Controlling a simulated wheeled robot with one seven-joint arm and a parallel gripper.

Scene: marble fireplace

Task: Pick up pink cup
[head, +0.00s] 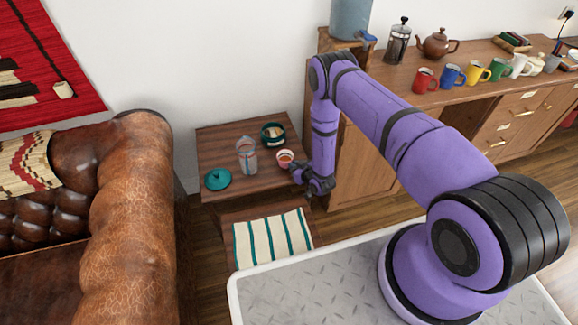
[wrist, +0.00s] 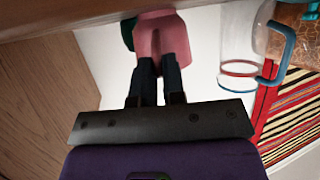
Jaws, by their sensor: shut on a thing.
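The pink cup (head: 285,158) is at the right side of the small wooden side table (head: 215,150) in the head view, its open top facing up. In the wrist view, which is upside down, the pink cup (wrist: 160,38) fills the top middle. My gripper (head: 295,169) reaches it from the right. In the wrist view my gripper's dark fingers (wrist: 158,65) are close together and shut on the cup's near side. The cup looks to be at table height; I cannot tell whether its base touches the wood.
The cabinet (head: 362,160) with several mugs is right; a leather sofa (head: 130,210) is left.

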